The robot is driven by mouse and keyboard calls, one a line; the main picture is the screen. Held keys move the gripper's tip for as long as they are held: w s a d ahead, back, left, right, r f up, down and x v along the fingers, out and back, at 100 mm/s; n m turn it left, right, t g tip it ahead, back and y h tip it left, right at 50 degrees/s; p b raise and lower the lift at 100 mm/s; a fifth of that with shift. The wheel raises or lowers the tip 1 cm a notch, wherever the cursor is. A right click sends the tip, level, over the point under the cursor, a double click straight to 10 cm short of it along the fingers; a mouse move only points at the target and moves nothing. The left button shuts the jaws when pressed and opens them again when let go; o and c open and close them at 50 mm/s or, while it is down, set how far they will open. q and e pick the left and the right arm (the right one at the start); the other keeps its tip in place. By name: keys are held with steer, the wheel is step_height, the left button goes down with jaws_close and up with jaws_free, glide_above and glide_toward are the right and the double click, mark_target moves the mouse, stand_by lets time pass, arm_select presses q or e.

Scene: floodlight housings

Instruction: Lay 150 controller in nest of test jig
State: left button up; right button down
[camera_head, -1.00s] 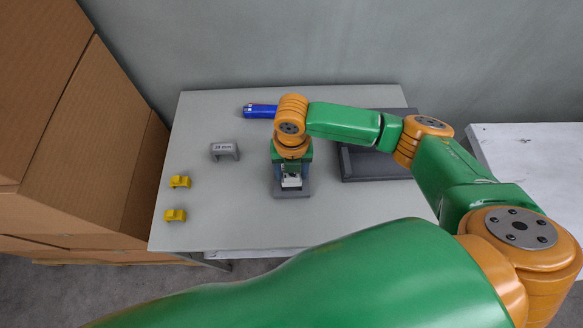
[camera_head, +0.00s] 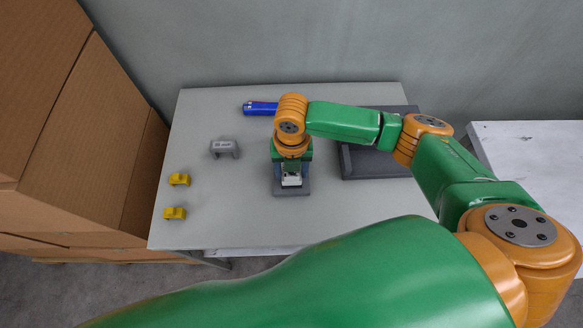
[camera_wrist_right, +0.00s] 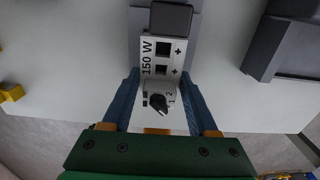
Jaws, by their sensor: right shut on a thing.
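The 150 W controller (camera_wrist_right: 161,60) is a pale block with square openings, a dark knob and printed marks. It also shows as a small white piece in the head view (camera_head: 291,181). My right gripper (camera_wrist_right: 160,88) is shut on it, a blue finger on each side. The grey test jig (camera_head: 292,192) is under the gripper, and its plate shows behind the controller in the wrist view (camera_wrist_right: 194,28). A dark block (camera_wrist_right: 171,17) is at the controller's far end. The nest is hidden, and I cannot tell whether the controller touches it. My left gripper is out of view.
A dark grey tray (camera_head: 376,166) lies right of the jig, partly behind my arm. A blue object (camera_head: 260,108) lies at the back. A grey bridge-shaped block (camera_head: 224,148) and two yellow pieces (camera_head: 179,179) are on the left. Cardboard boxes (camera_head: 75,150) stand beyond the table's left edge.

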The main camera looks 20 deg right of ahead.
steer(key=shift+f+b, duration=0.5)
steer(key=shift+f, duration=0.55)
stand_by(0.4)
steer(key=shift+c, duration=0.5)
jaws_free()
